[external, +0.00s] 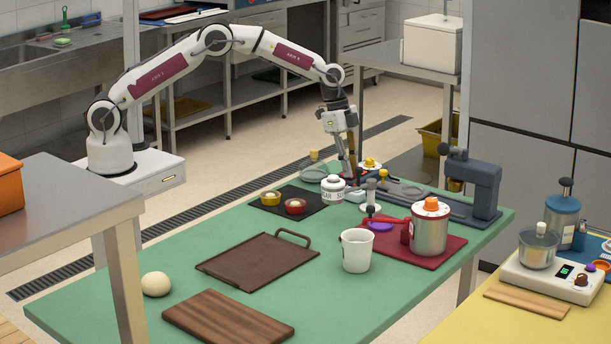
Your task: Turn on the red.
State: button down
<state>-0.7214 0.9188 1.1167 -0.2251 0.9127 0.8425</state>
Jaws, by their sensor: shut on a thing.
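A small round red item (295,206) with a pale top sits on a black mat (316,211). A similar yellow item (270,197) sits on the same mat, behind and left of it. My gripper (350,176) points down at the far side of the green table, to the right of and behind the red item and apart from it. Its fingers are shut at a small whitish object (356,196); the contact is too small to see clearly.
A white lidded jar (332,189) stands between the black mat and my gripper. A steel canister with an orange top (430,228), a white cup (357,251) and a blue-grey machine (474,186) stand right.

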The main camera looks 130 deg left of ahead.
jog(key=c, duration=1.9)
grip_release()
jog(key=shift+r, duration=0.1)
jog(key=shift+v, duration=1.4)
jog(key=shift+s, duration=5.95)
